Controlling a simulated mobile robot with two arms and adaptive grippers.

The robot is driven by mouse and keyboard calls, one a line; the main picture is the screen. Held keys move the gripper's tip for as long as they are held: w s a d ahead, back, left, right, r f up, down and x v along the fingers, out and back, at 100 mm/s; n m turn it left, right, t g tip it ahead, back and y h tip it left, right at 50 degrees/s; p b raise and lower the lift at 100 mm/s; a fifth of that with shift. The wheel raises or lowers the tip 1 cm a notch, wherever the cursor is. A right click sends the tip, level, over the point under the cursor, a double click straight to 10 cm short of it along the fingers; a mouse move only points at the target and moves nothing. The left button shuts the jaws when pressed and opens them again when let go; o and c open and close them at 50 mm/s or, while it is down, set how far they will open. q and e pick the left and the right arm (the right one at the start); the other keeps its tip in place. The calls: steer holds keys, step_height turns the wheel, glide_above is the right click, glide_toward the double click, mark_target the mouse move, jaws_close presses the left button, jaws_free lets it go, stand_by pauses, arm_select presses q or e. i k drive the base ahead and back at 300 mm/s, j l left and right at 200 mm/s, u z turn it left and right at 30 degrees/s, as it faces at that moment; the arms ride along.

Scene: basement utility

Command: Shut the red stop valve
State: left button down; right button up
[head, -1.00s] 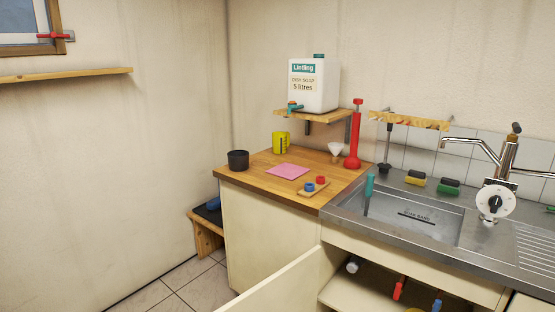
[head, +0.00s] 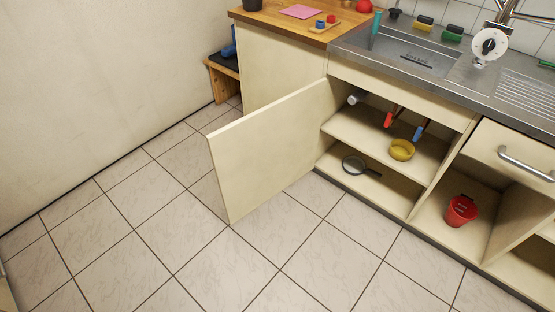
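The red stop valve (head: 389,118) shows as a red lever handle inside the open cabinet under the sink, above the upper shelf. A blue lever handle (head: 418,133) hangs just right of it. The pipe parts behind the handles are dark and hard to make out. The cabinet door (head: 270,150) stands wide open to the left. Neither of my grippers is in view.
A yellow bowl (head: 402,149) sits on the upper shelf near the valves, and a white cylindrical fitting (head: 356,97) is to their left. A dark pan (head: 357,166) lies on the lower shelf. A red bucket (head: 461,211) stands in the right compartment. The tiled floor (head: 270,262) in front is clear.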

mark_target(390, 116)
steer(key=z, duration=1.65)
steer(key=j+z, duration=0.15)
steer(key=j, duration=0.45)
steer(key=j+z, duration=0.15)
steer(key=j, duration=0.45)
steer(key=k+j+z, duration=0.15)
steer(key=j, duration=0.45)
steer(key=k+j+z, duration=0.15)
steer(key=j, duration=0.45)
steer(key=k+j, duration=0.1)
steer(key=j, duration=0.4)
steer(key=k+j, duration=0.1)
steer(key=j, duration=0.9)
steer(key=k+j, duration=0.15)
steer(key=j, duration=0.35)
steer(key=k+j, duration=0.1)
steer(key=j, duration=0.4)
steer(key=k+l+u, duration=0.1)
steer(key=l, duration=0.3)
steer(key=k+l+u, duration=0.1)
steer(key=l, duration=0.3)
steer(key=k+l+u, duration=0.1)
steer(key=l, duration=0.25)
steer(key=i+l+u, duration=0.2)
steer(key=l+u, duration=0.2)
steer(key=l, duration=0.45)
steer(key=l+u, duration=0.4)
steer(key=l, duration=0.4)
steer(key=i, duration=0.05)
